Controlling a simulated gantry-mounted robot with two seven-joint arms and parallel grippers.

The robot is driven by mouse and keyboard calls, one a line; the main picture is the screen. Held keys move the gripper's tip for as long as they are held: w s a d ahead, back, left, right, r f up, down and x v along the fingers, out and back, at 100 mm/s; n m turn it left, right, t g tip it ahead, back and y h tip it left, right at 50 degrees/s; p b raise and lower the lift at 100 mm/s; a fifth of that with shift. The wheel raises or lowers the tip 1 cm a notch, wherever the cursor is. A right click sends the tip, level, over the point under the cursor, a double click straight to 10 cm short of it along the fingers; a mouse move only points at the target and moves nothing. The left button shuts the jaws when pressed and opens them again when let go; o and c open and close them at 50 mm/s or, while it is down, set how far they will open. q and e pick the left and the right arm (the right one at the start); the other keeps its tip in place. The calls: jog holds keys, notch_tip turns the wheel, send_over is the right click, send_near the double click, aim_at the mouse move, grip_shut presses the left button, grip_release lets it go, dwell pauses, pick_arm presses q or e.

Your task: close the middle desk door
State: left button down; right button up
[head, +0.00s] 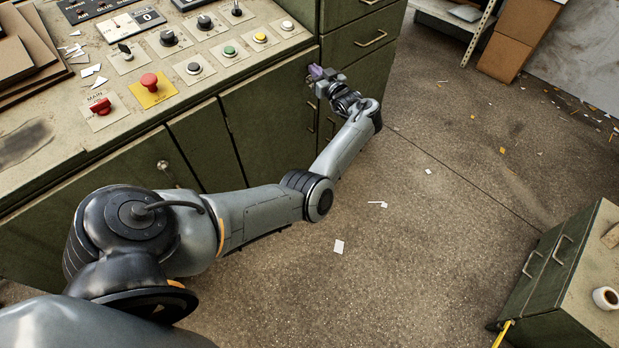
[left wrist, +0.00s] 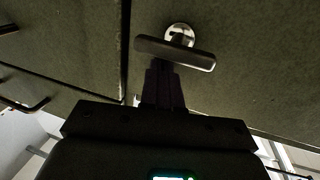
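The desk's middle door (head: 270,125) is the dark green panel left of the drawer column. Whether it stands slightly ajar is hard to tell; a dark gap runs along its edge in the left wrist view. A dark T-shaped handle (left wrist: 175,52) on a bright round base shows on that door in the left wrist view. My left gripper (head: 317,73) is at the door's right edge, near its top. In the left wrist view its fingers (left wrist: 163,85) look closed together and end at the handle; contact is unclear. My right gripper is out of view.
The control desk top (head: 115,65) with switches and buttons overhangs the doors. Drawers (head: 360,38) with bar handles stand just right of the door. A green cabinet (head: 550,265) stands at lower right. The floor between is mostly clear, with paper scraps.

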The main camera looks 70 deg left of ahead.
pick_arm(q)
jog(key=shift+s+a+f, duration=0.1)
jog(key=shift+s+f, duration=0.05)
jog(key=shift+f, duration=0.25)
